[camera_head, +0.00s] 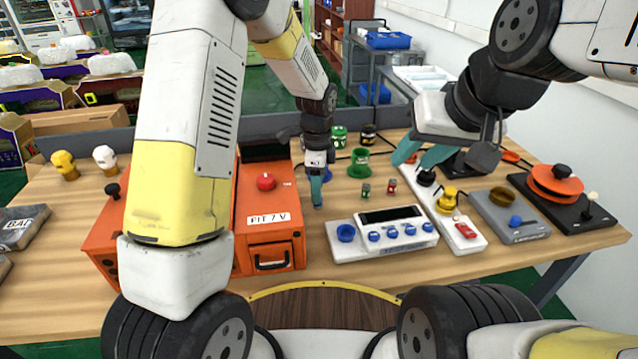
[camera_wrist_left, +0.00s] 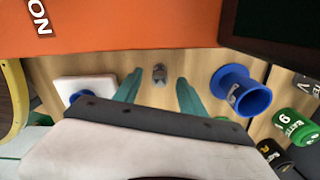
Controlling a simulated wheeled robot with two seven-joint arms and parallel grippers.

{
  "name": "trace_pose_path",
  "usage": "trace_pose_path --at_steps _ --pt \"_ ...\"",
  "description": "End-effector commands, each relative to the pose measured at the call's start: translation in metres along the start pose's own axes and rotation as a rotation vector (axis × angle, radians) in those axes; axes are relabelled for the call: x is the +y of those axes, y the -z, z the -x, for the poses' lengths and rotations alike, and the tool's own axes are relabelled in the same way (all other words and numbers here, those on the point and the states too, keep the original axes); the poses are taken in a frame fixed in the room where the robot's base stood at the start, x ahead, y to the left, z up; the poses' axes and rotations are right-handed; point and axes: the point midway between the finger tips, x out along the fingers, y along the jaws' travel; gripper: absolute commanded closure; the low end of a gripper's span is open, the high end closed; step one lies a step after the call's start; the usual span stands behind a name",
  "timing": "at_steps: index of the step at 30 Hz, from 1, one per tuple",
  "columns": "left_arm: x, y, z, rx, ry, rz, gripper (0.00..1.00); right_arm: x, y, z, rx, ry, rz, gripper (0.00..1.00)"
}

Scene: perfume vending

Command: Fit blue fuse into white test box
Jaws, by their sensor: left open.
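The white test box (camera_head: 425,240) stands on the table with a dark display, several blue knobs and a round blue fitting (camera_head: 345,233) at its left; its corner also shows in the left wrist view (camera_wrist_left: 62,82). My left gripper (camera_head: 317,192) points down behind it; in the left wrist view it is open (camera_wrist_left: 160,92). A small upright piece with a grey top (camera_wrist_left: 159,74), possibly the blue fuse, stands between the fingers, apart from both. In the head view the gripper hides it. My right gripper (camera_head: 421,154) is open above the white strip.
A blue spool (camera_head: 327,174) stands behind my left gripper. An orange box (camera_head: 270,225) is close on its left. Small green (camera_head: 365,190) and red (camera_head: 392,187) pieces stand to its right. A white strip (camera_head: 458,222) and grey box (camera_head: 520,225) lie right of the test box.

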Motion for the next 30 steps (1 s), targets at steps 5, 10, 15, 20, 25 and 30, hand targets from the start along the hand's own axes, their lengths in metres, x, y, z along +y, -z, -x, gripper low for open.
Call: trace_pose_path --at_steps 5,10,15,20,25,30 --pt "0.000 0.000 -0.021 -0.001 -0.001 -0.001 0.52 0.000 0.000 0.000 0.000 0.000 0.000 0.64" --pt "0.000 0.000 -0.024 0.000 0.001 0.000 0.52 0.000 0.000 0.000 0.000 0.000 0.000 0.64" --pt "0.000 0.000 -0.023 0.000 0.001 0.000 0.65 0.000 0.000 0.000 0.000 0.000 0.000 0.64" --pt "0.000 0.000 -0.023 0.000 0.001 0.001 0.97 0.000 0.000 0.000 0.000 0.000 0.000 0.64" --pt "0.000 0.000 -0.023 0.000 0.001 0.001 1.00 0.000 0.000 0.000 0.000 0.000 0.000 0.64" --pt "0.000 0.000 -0.021 0.001 0.001 0.001 1.00 0.000 0.000 0.000 0.000 0.000 0.000 0.64"
